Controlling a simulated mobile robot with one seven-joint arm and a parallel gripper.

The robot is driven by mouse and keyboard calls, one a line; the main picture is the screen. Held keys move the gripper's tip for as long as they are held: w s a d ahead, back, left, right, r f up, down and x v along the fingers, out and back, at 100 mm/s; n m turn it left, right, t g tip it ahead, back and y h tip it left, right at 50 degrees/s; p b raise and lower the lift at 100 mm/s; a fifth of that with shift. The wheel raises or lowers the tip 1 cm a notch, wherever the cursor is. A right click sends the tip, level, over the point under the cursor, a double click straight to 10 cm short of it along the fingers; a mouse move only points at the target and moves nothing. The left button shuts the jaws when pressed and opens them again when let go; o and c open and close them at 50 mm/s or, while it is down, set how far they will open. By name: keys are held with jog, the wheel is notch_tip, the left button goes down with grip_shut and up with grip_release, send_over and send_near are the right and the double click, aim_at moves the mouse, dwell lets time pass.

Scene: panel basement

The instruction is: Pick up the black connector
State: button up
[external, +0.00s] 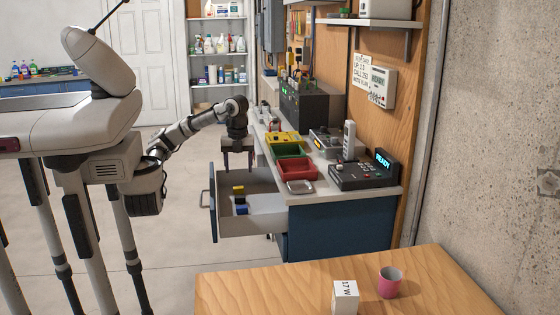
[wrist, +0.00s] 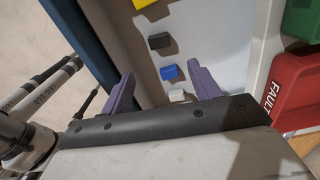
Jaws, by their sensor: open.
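The black connector (wrist: 159,41) is a small dark block lying on the pale floor of an open drawer (external: 265,226). In the wrist view it lies between a blue block (wrist: 170,72) and a yellow block (wrist: 143,3), beyond my fingertips. My gripper (wrist: 162,82) is open and empty, with purple fingers spread apart. The blue block and a white block (wrist: 178,95) appear in the space between the fingers. In the external view my gripper (external: 238,168) hangs pointing down above the drawer, apart from the blocks.
The drawer's blue front (external: 213,217) and the workbench (external: 342,226) flank the drawer space. A wooden table (external: 240,290) stands in the foreground.

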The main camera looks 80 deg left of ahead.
send_over(240, 197)
notch_tip(240, 197, down, 6)
jog(key=shift+f, duration=0.1)
jog(key=f, duration=0.5)
jog(key=shift+a, duration=0.2)
jog(key=c, duration=1.1)
jog(key=shift+o, duration=0.2)
